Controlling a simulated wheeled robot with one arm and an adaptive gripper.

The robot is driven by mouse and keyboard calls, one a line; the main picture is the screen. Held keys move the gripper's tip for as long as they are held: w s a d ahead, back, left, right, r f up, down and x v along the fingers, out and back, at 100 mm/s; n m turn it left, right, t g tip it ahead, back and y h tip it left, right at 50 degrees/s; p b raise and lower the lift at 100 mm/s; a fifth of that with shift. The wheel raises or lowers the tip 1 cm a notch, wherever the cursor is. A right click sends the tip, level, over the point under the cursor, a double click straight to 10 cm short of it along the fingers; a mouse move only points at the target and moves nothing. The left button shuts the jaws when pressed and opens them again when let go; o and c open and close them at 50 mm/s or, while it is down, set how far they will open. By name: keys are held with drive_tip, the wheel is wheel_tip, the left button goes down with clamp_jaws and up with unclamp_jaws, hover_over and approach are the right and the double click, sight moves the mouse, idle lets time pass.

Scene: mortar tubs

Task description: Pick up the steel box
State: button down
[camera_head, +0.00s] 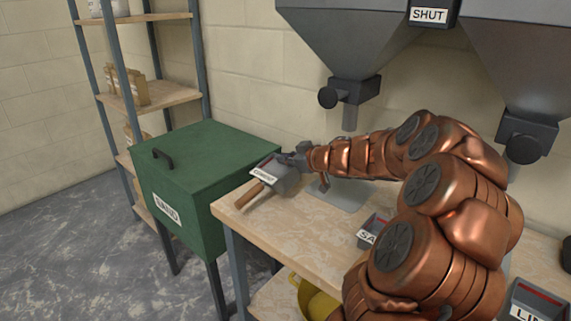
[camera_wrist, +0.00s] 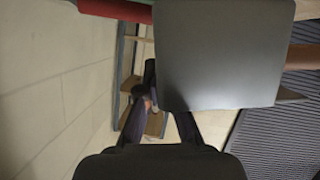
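A grey steel box (camera_head: 288,184) with a white label is tilted at the left end of the workbench, beside the green bin. The label is too small to read surely. My gripper (camera_head: 296,160) is at the box's upper right edge and appears shut on it. In the wrist view the box (camera_wrist: 222,55) is a broad grey face filling the upper middle. My gripper's fingers (camera_wrist: 160,100) meet its left lower edge, one finger partly hidden behind it. I cannot tell whether the box touches the bench.
The green bin (camera_head: 205,160) labelled SAND stands left of the workbench (camera_head: 300,228). A brown handle (camera_head: 250,195) shows below the box. Another labelled box (camera_head: 372,228) and a LIME box (camera_head: 535,300) are to the right. Grey hoppers (camera_head: 350,35) hang above. Shelving (camera_head: 150,95) stands behind left.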

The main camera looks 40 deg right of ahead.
drive_tip(key=s+a+r, duration=0.2)
drive_tip(key=s+a, duration=0.9)
wheel_tip(320, 180, up, 3)
drive_tip(key=m+y+p, duration=0.1)
drive_tip(key=y+p, duration=0.1)
drive_tip(key=p, duration=1.5)
hover_over(285, 171)
drive_tip(key=s, duration=0.2)
drive_tip(key=shift+a+f, duration=0.15)
drive_tip(key=shift+a, duration=0.15)
drive_tip(key=shift+w+d+f+p, duration=0.35)
drive_tip(key=shift+w+p, duration=0.05)
drive_tip(key=shift+p, duration=0.35)
drive_tip(key=f+b, duration=0.1)
drive_tip(key=f, duration=0.1)
drive_tip(key=f+b, duration=0.2)
drive_tip(key=f, duration=0.1)
drive_tip(key=f+b, duration=0.2)
drive_tip(key=shift+w+d+f, duration=0.25)
drive_tip(key=shift+d+f, duration=0.05)
drive_tip(key=shift+f, duration=0.05)
drive_tip(key=shift+f+b, duration=0.45)
drive_tip(key=shift+f, duration=0.15)
